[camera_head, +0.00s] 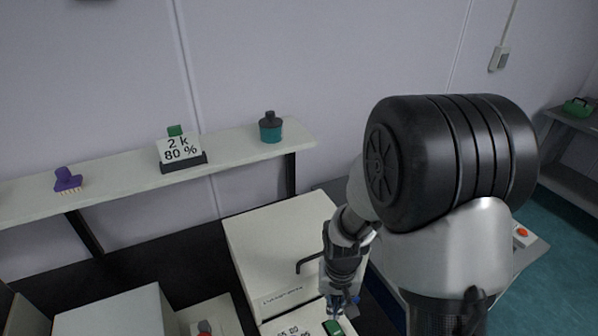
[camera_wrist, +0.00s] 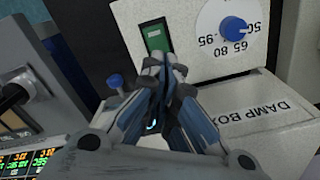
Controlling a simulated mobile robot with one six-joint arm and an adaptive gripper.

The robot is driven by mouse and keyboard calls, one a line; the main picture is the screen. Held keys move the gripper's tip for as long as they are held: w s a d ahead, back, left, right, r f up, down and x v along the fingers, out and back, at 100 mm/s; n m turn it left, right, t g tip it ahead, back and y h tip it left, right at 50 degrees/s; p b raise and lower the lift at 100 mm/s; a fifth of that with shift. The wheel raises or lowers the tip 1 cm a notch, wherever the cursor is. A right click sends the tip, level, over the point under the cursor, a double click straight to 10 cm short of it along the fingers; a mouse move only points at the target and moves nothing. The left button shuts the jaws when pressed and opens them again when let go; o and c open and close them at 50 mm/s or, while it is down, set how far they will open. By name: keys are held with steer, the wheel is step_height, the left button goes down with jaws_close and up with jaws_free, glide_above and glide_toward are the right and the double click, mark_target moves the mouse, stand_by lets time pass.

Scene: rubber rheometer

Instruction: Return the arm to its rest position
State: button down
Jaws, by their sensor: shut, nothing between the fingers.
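My gripper (camera_head: 345,303) shows low in the head view, at the end of my arm, in front of a cream-coloured box. In the wrist view my gripper (camera_wrist: 160,72) has its fingers together with nothing between them. Its fingertips appear just below a green switch (camera_wrist: 156,38) on a white panel. I cannot tell whether they touch the panel. The green switch also shows in the head view (camera_head: 334,327), right beside my gripper. My arm is bent, and its large black joint covers much of the right of the head view.
A dial (camera_wrist: 229,28) with a blue knob sits right of the switch. A box labelled DAMP BOX (camera_wrist: 262,108) is below it. A black handle (camera_head: 308,262) sticks out near my arm. A wall shelf (camera_head: 110,180) holds a brush, a sign and a teal bottle.

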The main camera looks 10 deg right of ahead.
steer(key=s+r+n+t, duration=0.15)
steer(key=s+r, duration=0.25)
steer(key=r, duration=0.6)
steer(key=s+r+t, duration=0.2)
steer(key=s+r, duration=0.1)
steer(key=r, duration=0.7)
steer(key=s+r+t, duration=0.1)
steer(key=s+r, duration=0.4)
steer(key=s, duration=0.3)
steer(key=shift+r+n, duration=0.15)
steer(key=shift+n, duration=0.3)
